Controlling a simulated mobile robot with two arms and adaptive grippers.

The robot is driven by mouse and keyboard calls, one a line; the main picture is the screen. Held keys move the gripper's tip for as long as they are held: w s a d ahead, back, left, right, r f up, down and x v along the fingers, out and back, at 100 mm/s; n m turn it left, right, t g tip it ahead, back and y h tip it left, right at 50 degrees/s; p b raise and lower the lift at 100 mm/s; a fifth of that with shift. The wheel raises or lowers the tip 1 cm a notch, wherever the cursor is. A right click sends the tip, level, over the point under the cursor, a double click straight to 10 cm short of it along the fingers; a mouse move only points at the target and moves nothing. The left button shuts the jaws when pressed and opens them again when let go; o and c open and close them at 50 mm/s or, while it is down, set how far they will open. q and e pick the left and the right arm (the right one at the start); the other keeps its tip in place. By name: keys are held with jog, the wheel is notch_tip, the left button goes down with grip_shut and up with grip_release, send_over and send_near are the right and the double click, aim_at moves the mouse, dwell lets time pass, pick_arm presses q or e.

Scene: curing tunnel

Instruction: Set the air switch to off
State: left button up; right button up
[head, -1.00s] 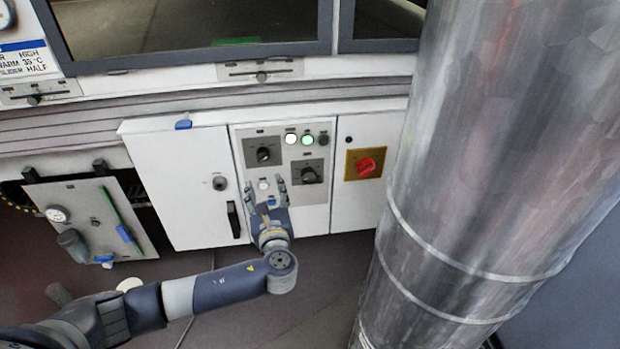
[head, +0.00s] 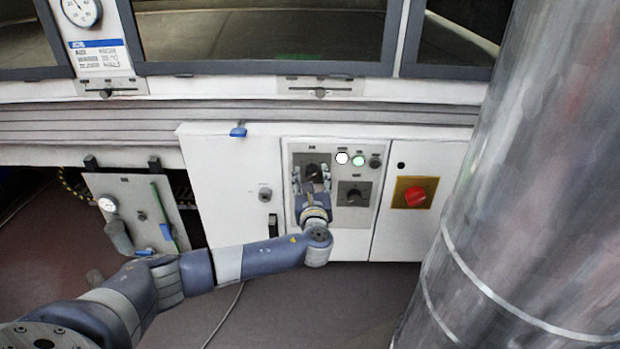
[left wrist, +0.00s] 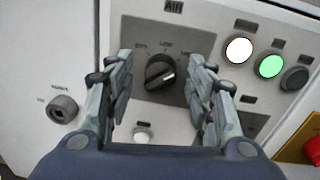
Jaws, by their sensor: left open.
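The air switch (left wrist: 160,72) is a black rotary knob on a grey plate under an "AIR" label in the left wrist view. Its pale pointer mark points to the right and slightly up, and a "LOW" mark stands above the knob. In the head view the knob (head: 312,172) shows on the control panel, just beyond my left gripper. My left gripper (left wrist: 165,90) is open, with one finger on each side of the knob. I cannot tell whether either finger touches it. In the head view the left gripper (head: 311,182) reaches up to the panel. My right gripper is not in view.
A second black knob (head: 354,194) sits lower right of the air switch. White (head: 342,158) and green (head: 359,160) lights and a dark button (head: 375,162) are above it. A red rotary switch (head: 415,196) is further right. A large metal duct (head: 500,180) blocks the right side.

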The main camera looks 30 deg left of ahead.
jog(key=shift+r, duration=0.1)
pick_arm(q)
jog(key=shift+c, duration=0.6)
jog(key=c, duration=1)
jog(key=shift+o, duration=0.2)
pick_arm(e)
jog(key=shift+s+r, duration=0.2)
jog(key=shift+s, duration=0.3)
